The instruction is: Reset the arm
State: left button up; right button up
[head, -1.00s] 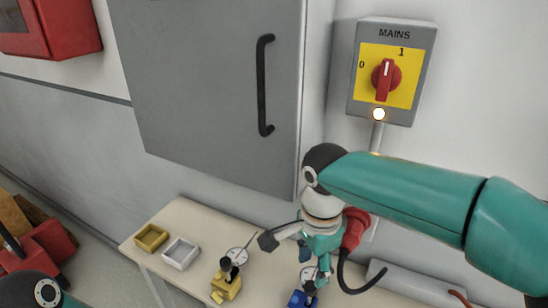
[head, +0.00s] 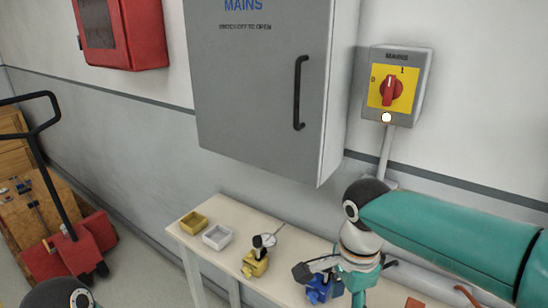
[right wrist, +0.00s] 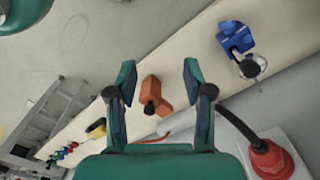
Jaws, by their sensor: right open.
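My right arm reaches in from the right in the head view. Its gripper (head: 322,266) hangs over the table near the blue device (head: 320,291). In the right wrist view the right gripper (right wrist: 159,82) has its jaws wide apart with nothing held between them. An orange object (right wrist: 155,92) shows beyond the jaws on the table, and the blue device (right wrist: 236,38) lies off to their right. Part of my left arm shows at the bottom left of the head view; its gripper is out of view.
A narrow table (head: 210,253) holds a yellow tray (head: 193,222), a white tray (head: 217,237) and a yellow device (head: 255,262). A grey cabinet (head: 255,90) hangs above. The mains switch (head: 391,90) has its red knob upright towards 1, its lamp lit. A pallet truck (head: 65,250) stands left.

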jog(key=s+d+f+m+g, duration=0.1)
jog(key=s+d+f+g, duration=0.2)
jog(key=f, duration=0.6)
jog(key=s+d+f+g, duration=0.2)
jog(key=s+f, duration=0.1)
jog(key=f, duration=0.6)
jog(key=s+a+f+n+t+y, duration=0.1)
jog(key=s+a+f+n+y, duration=0.2)
jog(key=s+f, duration=0.45)
jog(key=s+a+f+n+t+y, duration=0.1)
jog(key=s+a+f+n+y, duration=0.3)
jog(key=f, duration=0.6)
jog(key=w+n+t+h, duration=0.1)
jog(key=n, duration=0.1)
jog(key=w+n+t+h, duration=0.1)
jog(key=w+n, duration=0.1)
jog(key=w+d+f+n+t+h, duration=0.1)
jog(key=n, duration=0.1)
jog(key=shift+w+d+n+t, duration=0.1)
jog(key=shift+w+n+t, duration=0.05)
jog(key=shift+n+t, duration=0.15)
jog(key=shift+r, duration=0.1)
jog(key=shift+c, duration=0.9)
